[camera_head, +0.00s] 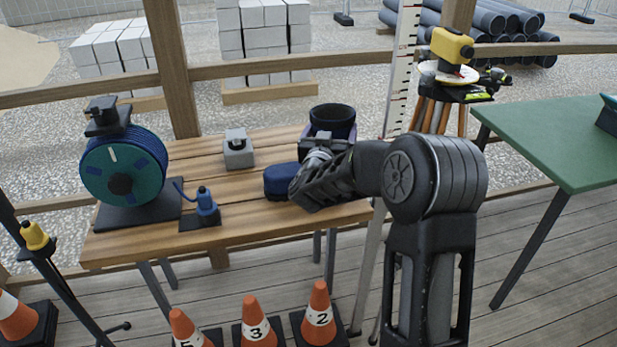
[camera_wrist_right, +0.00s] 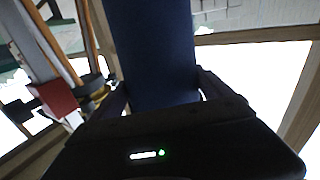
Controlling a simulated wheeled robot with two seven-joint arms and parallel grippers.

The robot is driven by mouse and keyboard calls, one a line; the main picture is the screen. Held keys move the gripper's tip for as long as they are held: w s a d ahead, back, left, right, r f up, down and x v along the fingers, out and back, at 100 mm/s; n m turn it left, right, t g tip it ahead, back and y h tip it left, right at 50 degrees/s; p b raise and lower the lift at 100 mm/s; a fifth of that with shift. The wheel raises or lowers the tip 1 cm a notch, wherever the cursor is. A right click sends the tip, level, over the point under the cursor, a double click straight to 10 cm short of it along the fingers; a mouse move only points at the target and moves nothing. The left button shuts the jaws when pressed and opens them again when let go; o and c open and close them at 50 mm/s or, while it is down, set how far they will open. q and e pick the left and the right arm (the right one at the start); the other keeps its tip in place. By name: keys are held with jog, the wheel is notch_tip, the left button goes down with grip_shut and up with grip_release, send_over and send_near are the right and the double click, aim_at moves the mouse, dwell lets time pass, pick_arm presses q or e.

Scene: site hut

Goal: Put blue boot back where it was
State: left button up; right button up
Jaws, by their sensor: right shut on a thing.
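The blue boot (camera_head: 333,118) is upright at the right end of the wooden table (camera_head: 240,228). Its open top faces up and its rounded toe points left. My right gripper (camera_head: 328,144) is shut on the boot's shaft, and my forearm hides much of the boot's middle. I cannot tell whether the sole touches the table. In the right wrist view the dark blue shaft (camera_wrist_right: 152,50) fills the space between the fingers. My left gripper is in neither view.
On the table are a teal hose reel (camera_head: 122,170), a small blue tool (camera_head: 205,208) on a dark base and a grey block (camera_head: 238,150). A yellow level (camera_head: 452,46) on a tripod and a green table (camera_head: 560,135) stand right. Numbered cones (camera_head: 318,312) stand in front.

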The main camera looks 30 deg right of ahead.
jog(key=shift+c, duration=1.4)
jog(key=shift+r, duration=0.15)
jog(key=shift+c, duration=0.3)
notch_tip(320, 180, up, 10)
jog(key=shift+p, duration=0.4)
